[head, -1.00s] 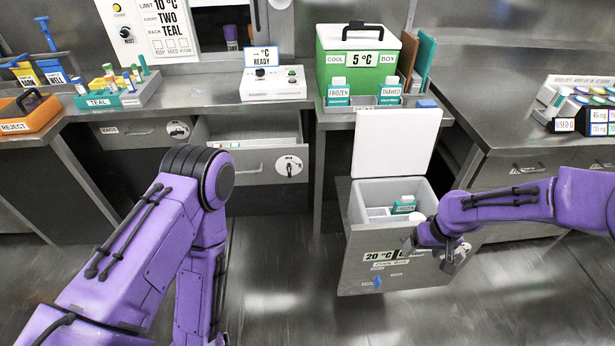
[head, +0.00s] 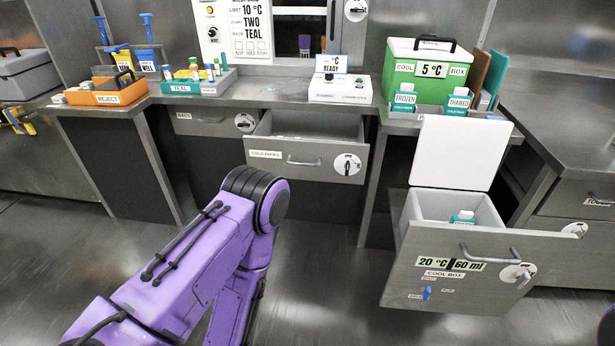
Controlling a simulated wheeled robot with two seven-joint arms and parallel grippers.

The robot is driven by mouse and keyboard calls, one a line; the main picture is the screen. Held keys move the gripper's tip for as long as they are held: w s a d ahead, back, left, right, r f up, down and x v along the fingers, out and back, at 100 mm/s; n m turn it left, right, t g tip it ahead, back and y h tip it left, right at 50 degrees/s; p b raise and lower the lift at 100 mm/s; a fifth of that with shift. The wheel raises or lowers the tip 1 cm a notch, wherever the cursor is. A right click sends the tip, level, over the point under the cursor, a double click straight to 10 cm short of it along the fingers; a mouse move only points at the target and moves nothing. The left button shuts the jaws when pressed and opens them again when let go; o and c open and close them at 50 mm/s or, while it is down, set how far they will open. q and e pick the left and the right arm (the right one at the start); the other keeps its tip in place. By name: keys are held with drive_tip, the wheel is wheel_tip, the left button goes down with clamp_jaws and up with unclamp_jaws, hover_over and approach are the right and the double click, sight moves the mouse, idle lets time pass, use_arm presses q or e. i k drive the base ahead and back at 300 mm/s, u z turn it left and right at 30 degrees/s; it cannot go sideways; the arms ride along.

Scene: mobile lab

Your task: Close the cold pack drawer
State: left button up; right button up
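The cold pack drawer (head: 291,161) is a grey metal drawer with a "cold packs" label, a bar handle (head: 304,162) and a round white picture tag. It is pulled out from under the counter, and the part of its inside that I see looks empty. My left arm's purple elbow stands in front of and below it. My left gripper is out of view. My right gripper is out of view too; only a dark purple bit of that arm shows at the bottom right corner.
A "20 °C 60 ml" cool box drawer (head: 475,276) stands open at the right, its white lid (head: 459,152) raised and a teal-labelled bottle (head: 463,217) inside. The floor in front is clear.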

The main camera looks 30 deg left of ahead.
sight(310, 141)
drive_tip(key=z, duration=0.05)
drive_tip(key=k, duration=0.2)
drive_tip(key=u, duration=1.3)
drive_tip(key=i, duration=0.9)
drive_tip(key=z, duration=0.55)
drive_tip(key=i, duration=0.55)
drive_tip(key=z, duration=0.1)
drive_tip(key=k, duration=0.9)
drive_tip(key=u, duration=0.75)
drive_tip(key=i, duration=0.85)
drive_tip(key=z, duration=0.7)
